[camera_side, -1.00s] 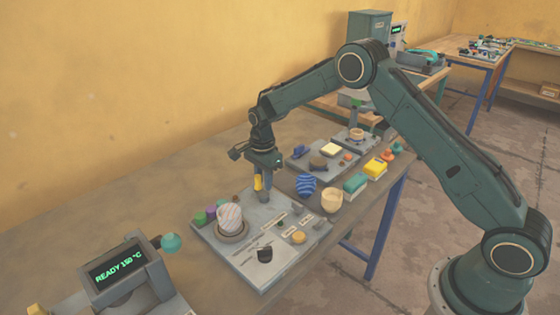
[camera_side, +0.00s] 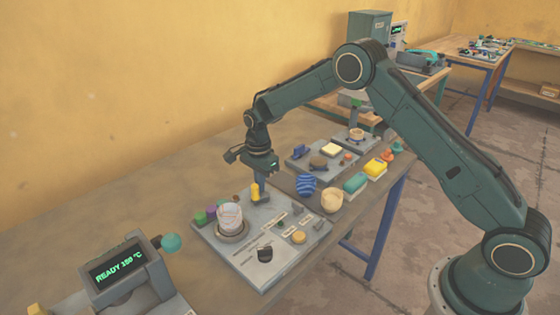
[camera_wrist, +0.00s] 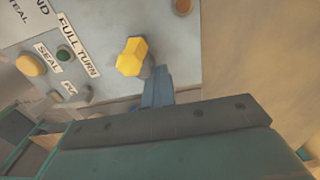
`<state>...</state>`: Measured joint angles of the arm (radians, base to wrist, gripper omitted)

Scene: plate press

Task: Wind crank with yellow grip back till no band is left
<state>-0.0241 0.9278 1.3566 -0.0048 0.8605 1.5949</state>
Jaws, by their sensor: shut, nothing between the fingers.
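The crank's yellow grip (camera_side: 255,192) stands upright at the back right part of the grey plate (camera_side: 262,279), and it also shows from above in the wrist view (camera_wrist: 132,57). My gripper (camera_side: 262,186) is shut and empty, pointing down just right of the grip. In the wrist view its blue-grey fingertips (camera_wrist: 161,76) are close beside the grip; I cannot tell whether they touch. A pale cup (camera_side: 230,214) with faint reddish bands sits in a round holder on the plate. The crank's arm is mostly hidden.
A blue striped cup (camera_side: 306,184) and a wooden bowl (camera_side: 332,200) stand to the right. A display unit (camera_side: 117,262) stands front left.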

